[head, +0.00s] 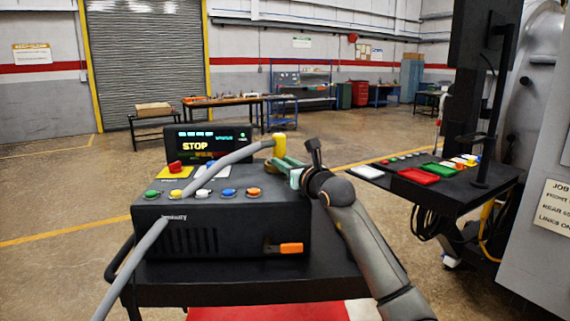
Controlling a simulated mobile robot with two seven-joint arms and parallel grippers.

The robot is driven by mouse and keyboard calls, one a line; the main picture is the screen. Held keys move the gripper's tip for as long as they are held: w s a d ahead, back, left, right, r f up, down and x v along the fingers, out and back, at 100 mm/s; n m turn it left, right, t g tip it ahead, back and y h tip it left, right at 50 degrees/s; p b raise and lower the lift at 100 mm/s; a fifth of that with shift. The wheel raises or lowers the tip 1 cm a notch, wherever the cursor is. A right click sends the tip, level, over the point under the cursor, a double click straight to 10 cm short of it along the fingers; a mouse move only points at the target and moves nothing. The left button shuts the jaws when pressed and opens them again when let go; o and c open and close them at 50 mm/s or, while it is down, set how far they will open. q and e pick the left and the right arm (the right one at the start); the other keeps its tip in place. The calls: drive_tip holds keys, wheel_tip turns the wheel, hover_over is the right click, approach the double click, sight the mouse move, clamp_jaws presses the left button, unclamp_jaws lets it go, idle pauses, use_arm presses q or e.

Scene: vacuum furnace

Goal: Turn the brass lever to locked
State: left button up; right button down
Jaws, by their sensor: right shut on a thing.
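A yellow brass-coloured lever (279,144) stands up at the back right of a black control box. The end of a grey hose (215,162) meets it. My right gripper (281,161) reaches in from the right, above the box's right end, with its pale green fingers at the lever's lower part. It is shut on the lever, though the fingers hide the exact contact. I cannot read any locked mark near the lever. My left gripper is out of view.
The black control box (220,240) carries several coloured buttons, a red button (175,168) on yellow, and a display (208,145) reading STOP. An orange tab (291,248) is on its front. A black side table (455,183) with coloured items stands right, by the grey furnace body (535,240).

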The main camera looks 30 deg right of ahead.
drive_tip(key=c, duration=0.8)
unclamp_jaws()
drive_tip(key=shift+o, duration=0.2)
drive_tip(key=s+b, duration=0.2)
drive_tip(key=s, duration=0.9)
drive_tip(key=shift+d+b, duration=0.15)
drive_tip(key=shift+b, duration=0.15)
drive_tip(key=shift+s, duration=0.75)
